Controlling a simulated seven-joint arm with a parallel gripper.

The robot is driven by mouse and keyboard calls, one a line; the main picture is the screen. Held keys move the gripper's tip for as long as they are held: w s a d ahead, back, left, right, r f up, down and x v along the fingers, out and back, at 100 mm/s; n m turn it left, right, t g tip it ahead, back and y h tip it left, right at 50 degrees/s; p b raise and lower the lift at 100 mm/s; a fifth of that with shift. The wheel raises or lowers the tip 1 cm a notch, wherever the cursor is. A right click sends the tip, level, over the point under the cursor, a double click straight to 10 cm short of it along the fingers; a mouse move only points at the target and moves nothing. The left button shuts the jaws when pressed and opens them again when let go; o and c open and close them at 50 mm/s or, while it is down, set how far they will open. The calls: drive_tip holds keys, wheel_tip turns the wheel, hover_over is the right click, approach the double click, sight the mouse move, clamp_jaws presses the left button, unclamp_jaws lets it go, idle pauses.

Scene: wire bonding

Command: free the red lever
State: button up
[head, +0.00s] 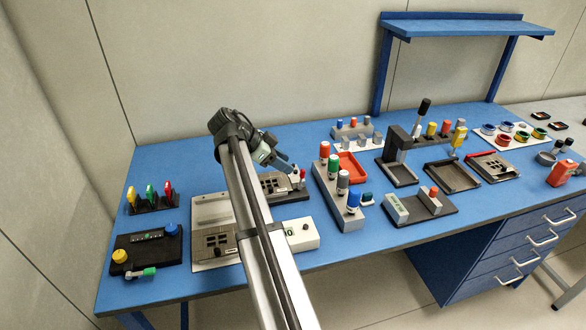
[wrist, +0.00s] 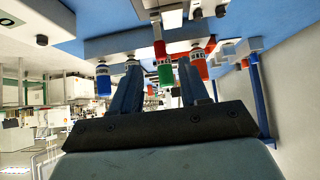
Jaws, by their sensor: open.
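The red lever (head: 302,173) stands at the right end of a black-based fixture (head: 292,196) with a grey slotted plate, near the middle of the bench. In the wrist view the red lever (wrist: 158,48) shows between and just beyond my fingertips. My gripper (head: 291,169) is open and low over the fixture, close beside the lever. Its two blue fingers also show in the wrist view (wrist: 158,68), with nothing held between them. I cannot tell whether a finger touches the lever. My arm hides part of the fixture's left side.
A grey block (head: 325,190) with red, green, grey and blue-capped cylinders stands close right of the fixture. A red tray (head: 351,167) lies behind it. A white box (head: 303,234) is in front. A black box (head: 147,252) is at the left. Bare blue bench lies behind the fixture.

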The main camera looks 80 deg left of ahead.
drive_tip(key=v, duration=0.7)
drive_tip(key=shift+s+r, duration=0.15)
idle(0.3)
